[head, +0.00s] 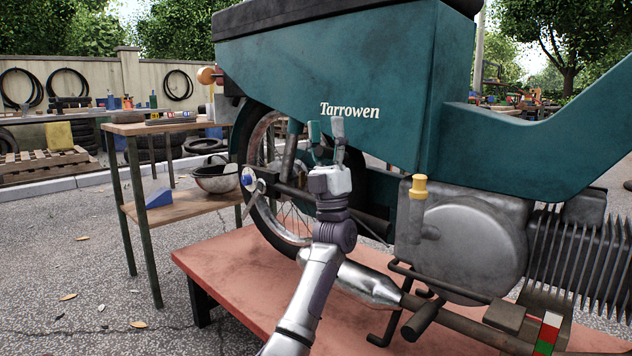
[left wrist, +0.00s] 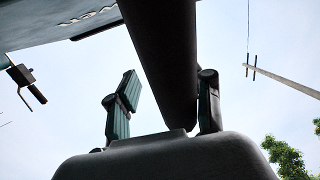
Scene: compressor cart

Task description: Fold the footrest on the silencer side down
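The teal motorcycle (head: 470,130) stands on a red platform, its silver silencer (head: 362,283) low on the near side. A dark stubby peg (head: 422,319), possibly the footrest, sticks out near the silencer's front end; I cannot tell its fold position. My left gripper (head: 327,130) is above and left of it, fingers upward, in front of the teal panel. In the left wrist view, its fingers (left wrist: 165,105) are apart, with a dark bar (left wrist: 163,50) between or beyond them, close to the right finger. I cannot tell what the bar is or whether they touch. My right gripper is not in view.
The red platform (head: 225,268) has bare room at its left. A dark bent lever (head: 385,330) and a ribbed cylinder (head: 585,255) are near the peg.

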